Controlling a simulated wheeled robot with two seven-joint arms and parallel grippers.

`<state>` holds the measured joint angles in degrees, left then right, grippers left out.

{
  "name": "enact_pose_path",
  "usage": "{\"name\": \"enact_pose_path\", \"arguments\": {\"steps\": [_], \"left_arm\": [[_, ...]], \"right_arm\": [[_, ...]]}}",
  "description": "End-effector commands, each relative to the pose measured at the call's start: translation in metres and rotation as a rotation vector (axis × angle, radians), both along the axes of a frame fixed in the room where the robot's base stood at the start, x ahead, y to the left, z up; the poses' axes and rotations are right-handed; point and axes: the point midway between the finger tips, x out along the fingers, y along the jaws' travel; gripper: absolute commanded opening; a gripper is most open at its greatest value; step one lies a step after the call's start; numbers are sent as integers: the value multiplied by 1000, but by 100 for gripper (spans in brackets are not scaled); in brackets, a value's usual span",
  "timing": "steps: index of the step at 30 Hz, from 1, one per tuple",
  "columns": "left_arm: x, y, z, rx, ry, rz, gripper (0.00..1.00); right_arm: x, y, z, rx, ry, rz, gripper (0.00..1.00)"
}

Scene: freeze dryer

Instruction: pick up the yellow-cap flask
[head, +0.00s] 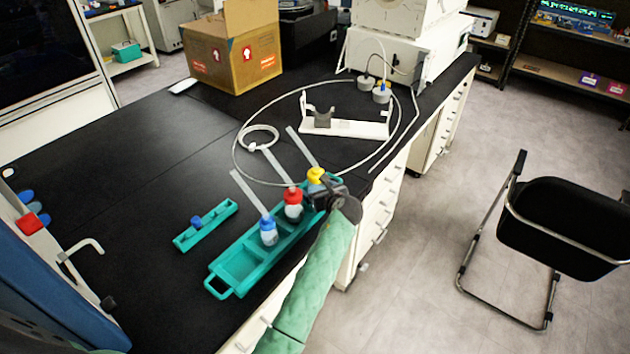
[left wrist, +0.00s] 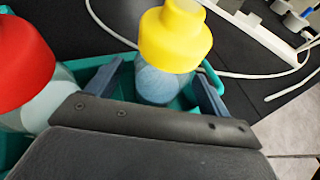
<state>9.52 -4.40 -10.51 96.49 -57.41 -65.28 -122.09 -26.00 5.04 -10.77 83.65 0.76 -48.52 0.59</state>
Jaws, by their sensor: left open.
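The yellow-cap flask (head: 316,175) stands at the far right end of a teal rack (head: 222,271), with a clear straw-like tube rising from its cap. In the left wrist view, its yellow cap (left wrist: 175,40) and pale blue, speckled body show close up. My left gripper (head: 322,188) is open, with one finger on either side of the flask body (left wrist: 160,84). I cannot tell whether either finger touches it. The gripper partly hides the flask in the head view. My right gripper is not in view.
A red-cap flask (head: 293,203) stands close beside the left finger, and a blue-cap flask (head: 268,232) stands farther along the rack. A small teal holder (head: 205,226) lies to the left. A looped hose (head: 237,140) and white stand (head: 345,127) lie behind.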

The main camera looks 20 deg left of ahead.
Motion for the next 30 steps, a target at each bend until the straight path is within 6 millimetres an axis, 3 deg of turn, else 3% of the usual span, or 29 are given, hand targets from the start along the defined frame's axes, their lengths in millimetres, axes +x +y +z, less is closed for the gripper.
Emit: {"name": "enact_pose_path", "arguments": {"steps": [1, 11, 20, 23, 30], "left_arm": [[0, 0, 0, 0, 0, 0, 77], [0, 0, 0, 1, -1, 0, 14], [0, 0, 5, 0, -2, -1, 14], [0, 0, 16, -2, -3, 0, 14], [1, 0, 60, 0, -4, 0, 14]], "right_arm": [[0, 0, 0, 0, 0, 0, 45], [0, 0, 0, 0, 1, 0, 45], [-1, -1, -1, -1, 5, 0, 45], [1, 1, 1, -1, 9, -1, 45], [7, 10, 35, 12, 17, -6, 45]]}}
